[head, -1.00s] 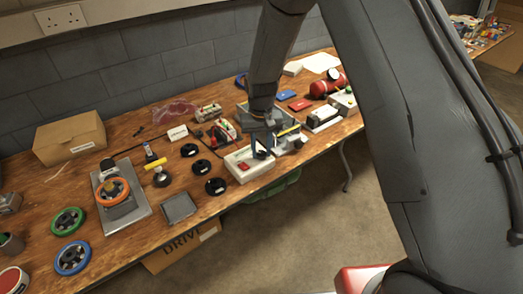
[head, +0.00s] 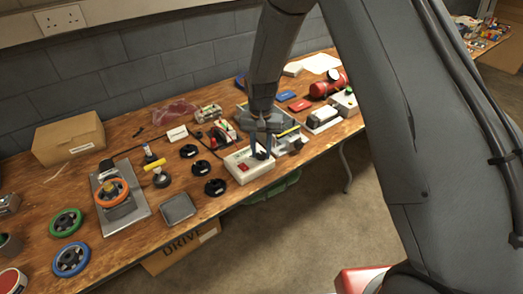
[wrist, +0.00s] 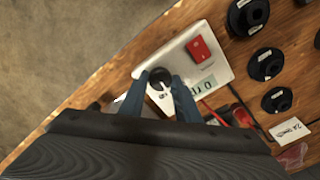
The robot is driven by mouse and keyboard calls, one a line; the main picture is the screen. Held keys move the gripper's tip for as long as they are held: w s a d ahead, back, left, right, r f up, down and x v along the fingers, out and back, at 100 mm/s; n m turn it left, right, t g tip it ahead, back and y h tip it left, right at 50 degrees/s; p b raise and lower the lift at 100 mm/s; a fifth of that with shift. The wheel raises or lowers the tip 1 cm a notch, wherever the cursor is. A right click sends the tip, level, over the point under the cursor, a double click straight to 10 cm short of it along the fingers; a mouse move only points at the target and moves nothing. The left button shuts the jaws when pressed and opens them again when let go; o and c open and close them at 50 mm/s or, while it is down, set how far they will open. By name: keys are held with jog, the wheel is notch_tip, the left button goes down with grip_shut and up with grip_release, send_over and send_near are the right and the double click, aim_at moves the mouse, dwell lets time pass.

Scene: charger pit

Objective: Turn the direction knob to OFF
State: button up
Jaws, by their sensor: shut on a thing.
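A white control box (head: 239,167) sits near the front edge of the workbench. In the wrist view the box (wrist: 222,58) shows a red switch (wrist: 198,49), a small display (wrist: 203,86) and a dark round direction knob (wrist: 160,79). My gripper (wrist: 160,85) is over the box with its two blue-grey fingers on either side of the knob, shut on it. In the head view my gripper (head: 262,152) points down at the right end of the box, and its fingers hide the knob. The knob's markings cannot be read.
Several black round pieces (head: 215,187) lie left of the box. A metal stand with an orange ring (head: 112,192) and a grey tray (head: 178,208) are farther left. Red and black leads (wrist: 238,112) lie behind the box. The bench's front edge is close.

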aim_at(261, 154)
jog(key=o, duration=1)
jog(key=shift+o, duration=0.2)
jog(key=shift+r, duration=0.1)
jog(key=shift+r+b, duration=1.05)
jog(key=shift+r, duration=2.8)
jog(key=s+d+r+n, duration=0.1)
jog(key=s+d+r, duration=0.2)
jog(key=s+d, duration=0.5)
jog(key=s+d+r+n+t, duration=0.1)
jog(key=s+d+r, duration=0.2)
jog(key=s+d, duration=0.6)
jog(key=s, duration=0.5)
jog(key=shift+s+r, duration=0.3)
jog(key=shift+r, duration=0.05)
